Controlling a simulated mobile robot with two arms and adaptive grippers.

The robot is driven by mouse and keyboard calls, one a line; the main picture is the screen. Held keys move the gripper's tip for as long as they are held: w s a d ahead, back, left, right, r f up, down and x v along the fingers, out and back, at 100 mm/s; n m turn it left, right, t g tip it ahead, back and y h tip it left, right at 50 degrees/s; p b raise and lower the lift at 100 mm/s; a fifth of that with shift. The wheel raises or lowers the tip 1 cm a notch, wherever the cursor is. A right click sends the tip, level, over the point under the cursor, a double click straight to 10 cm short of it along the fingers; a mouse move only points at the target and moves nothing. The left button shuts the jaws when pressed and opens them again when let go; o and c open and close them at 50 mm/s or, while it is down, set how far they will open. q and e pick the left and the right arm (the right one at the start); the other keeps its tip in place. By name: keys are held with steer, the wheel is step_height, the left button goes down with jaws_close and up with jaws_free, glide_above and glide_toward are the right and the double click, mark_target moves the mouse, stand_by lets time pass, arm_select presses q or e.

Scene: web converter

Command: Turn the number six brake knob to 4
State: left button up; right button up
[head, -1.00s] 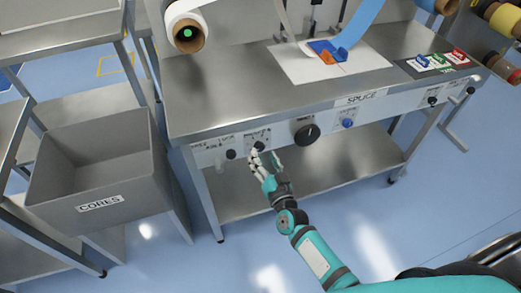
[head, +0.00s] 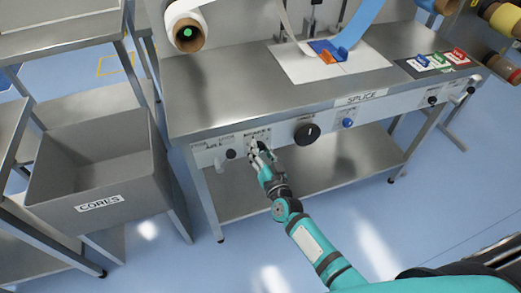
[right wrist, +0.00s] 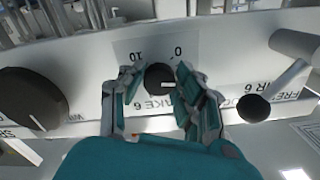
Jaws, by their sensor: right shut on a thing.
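The brake six knob (right wrist: 157,76) is a small round black knob on the front panel, with "BRAKE 6" lettering partly hidden below it in the right wrist view. That view shows the panel inverted, with "10" and "0" marks above the knob. A short white pointer line on the knob points to the right there; its exact reading is unclear. My right gripper (right wrist: 158,82) is shut on the knob, one finger on each side. In the head view, my right gripper (head: 258,150) covers most of the knob. My left gripper is not in view.
A black ball-ended lever (right wrist: 253,107) stands close to the right finger in the wrist view. A large black knob (head: 306,133) and a blue knob (head: 347,123) lie farther right on the panel. A grey CORES bin (head: 98,204) stands left of the bench.

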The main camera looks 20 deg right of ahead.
steer(key=shift+m, duration=0.3)
jaws_close()
steer(key=m+b, duration=0.2)
steer(key=m, duration=0.7)
steer(key=shift+m, duration=0.4)
steer(key=o, duration=1.1)
jaws_free()
steer(key=shift+s, duration=0.15)
steer(key=s, duration=1.1)
steer(key=shift+s+d, duration=0.15)
steer(key=shift+s, duration=0.25)
